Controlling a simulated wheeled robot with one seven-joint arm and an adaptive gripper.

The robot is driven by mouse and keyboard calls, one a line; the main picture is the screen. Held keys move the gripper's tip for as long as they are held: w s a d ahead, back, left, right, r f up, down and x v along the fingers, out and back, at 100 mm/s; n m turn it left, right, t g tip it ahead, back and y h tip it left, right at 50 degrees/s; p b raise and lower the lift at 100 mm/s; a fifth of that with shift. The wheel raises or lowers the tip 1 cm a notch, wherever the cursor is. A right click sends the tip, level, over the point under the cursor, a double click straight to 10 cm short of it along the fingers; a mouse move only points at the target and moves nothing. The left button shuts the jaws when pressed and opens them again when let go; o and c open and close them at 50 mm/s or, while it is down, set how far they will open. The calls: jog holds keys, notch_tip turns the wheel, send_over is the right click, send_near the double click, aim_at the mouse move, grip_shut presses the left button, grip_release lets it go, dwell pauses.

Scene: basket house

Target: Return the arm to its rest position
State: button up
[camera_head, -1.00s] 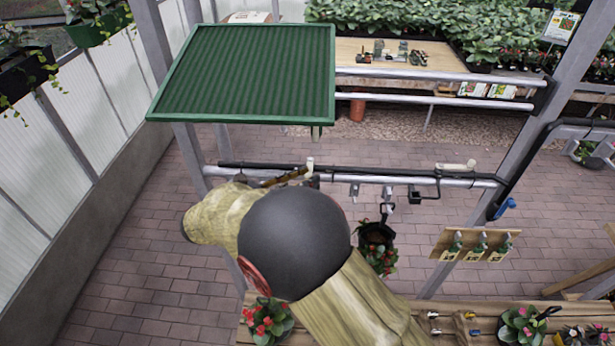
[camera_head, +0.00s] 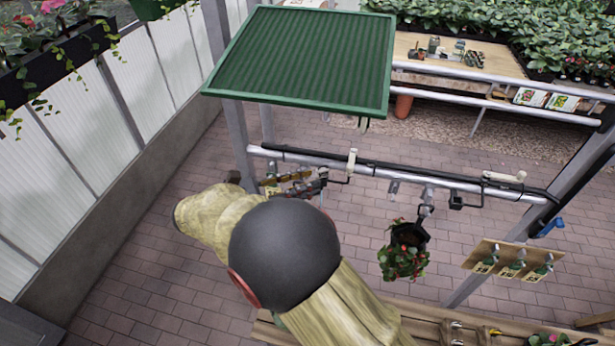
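My arm (camera_head: 335,305) reaches up from the bottom of the head view, with pale yellow-brown links and a large dark grey rounded joint (camera_head: 285,243). The forearm (camera_head: 215,215) bends away to the left of the joint. My gripper (camera_head: 298,184) appears as a small dark and brownish shape beyond the forearm, just below the left part of a metal rail (camera_head: 400,180). The forearm and joint hide part of it, and its fingers are too small to read. I cannot tell whether it touches the rail or holds anything.
A green ribbed panel (camera_head: 305,58) stands above the rail. A potted red-flowered plant (camera_head: 405,258) hangs below it, right of my arm. A board with small tools (camera_head: 512,260) is at right. A wooden bench (camera_head: 400,320) lies below. The brick floor (camera_head: 150,260) at left is open.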

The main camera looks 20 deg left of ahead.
jog(key=s+d+f+m+g+y, duration=0.2)
jog(key=s+f+g+y, duration=0.1)
jog(key=f, duration=0.7)
jog(key=s+d+f+m+g+y+b, duration=0.35)
jog(key=s+d+f+m+g, duration=0.2)
jog(key=d, duration=0.25)
jog(key=s+d+f+m+t+y+b, duration=0.1)
jog(key=s+d+f+m+y+b, duration=0.1)
jog(key=d+m+b, duration=0.4)
jog(key=s+d+f+m+t+y+b, duration=0.1)
jog(key=s+d+m+y+b, duration=0.2)
jog(key=s+d+m+b, duration=0.2)
jog(key=s+d+f+m+t+y+b, duration=0.1)
jog(key=s+d+f+m+y+b, duration=0.1)
jog(key=d+m+b, duration=0.5)
jog(key=s+d+y+b, duration=0.1)
jog(key=s+d+b, duration=0.1)
jog(key=d+b, duration=0.2)
jog(key=shift+s+d+f, duration=0.25)
jog(key=shift+d+f, duration=0.05)
jog(key=shift+d, duration=0.9)
